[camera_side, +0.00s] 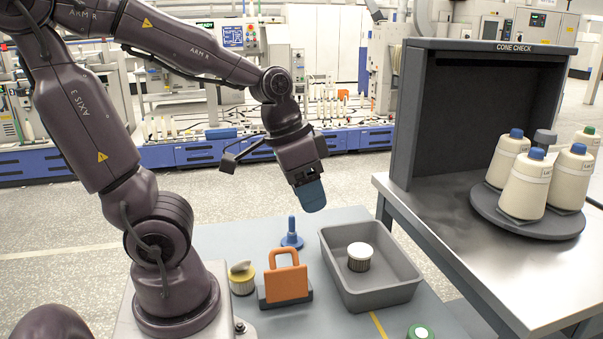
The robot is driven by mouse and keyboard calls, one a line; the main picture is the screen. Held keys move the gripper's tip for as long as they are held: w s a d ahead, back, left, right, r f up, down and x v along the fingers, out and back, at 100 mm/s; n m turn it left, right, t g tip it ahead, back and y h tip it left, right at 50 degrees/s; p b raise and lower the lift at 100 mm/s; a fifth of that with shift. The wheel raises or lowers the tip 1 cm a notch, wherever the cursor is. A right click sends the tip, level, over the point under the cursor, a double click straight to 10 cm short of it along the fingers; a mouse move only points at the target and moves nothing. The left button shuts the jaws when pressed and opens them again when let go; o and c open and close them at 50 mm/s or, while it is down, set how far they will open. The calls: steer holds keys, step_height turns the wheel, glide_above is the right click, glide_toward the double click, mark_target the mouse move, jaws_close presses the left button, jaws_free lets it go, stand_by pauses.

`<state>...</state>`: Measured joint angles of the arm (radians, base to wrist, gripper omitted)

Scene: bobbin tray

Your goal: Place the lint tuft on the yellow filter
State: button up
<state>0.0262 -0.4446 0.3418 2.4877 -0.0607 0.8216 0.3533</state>
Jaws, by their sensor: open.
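The yellow filter (243,286) is a short ribbed cylinder standing on the grey-blue table, left of an orange-handled tool. A small pale cream lump, which looks like the lint tuft (240,267), sits on its top; it is too small to tell exactly how it rests. My gripper (311,200), with blue finger ends, is open in the air above the table, up and to the right of the filter and touching nothing. The near finger hides most of the gap between the fingers.
The orange-handled tool (286,283) stands right beside the filter. A blue peg (292,236) stands behind it. A grey bin (384,295) holds a white-topped ribbed filter (360,257). A green-topped item (420,332) is at the front. A steel bench (455,235) with cones stands right.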

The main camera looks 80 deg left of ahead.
steer(key=s+d+r+t+y, duration=0.1)
steer(key=s+d+r+t, duration=0.1)
steer(key=d+r, duration=0.3)
steer(key=shift+d+r, duration=0.25)
steer(key=shift+r, duration=0.2)
stand_by(0.7)
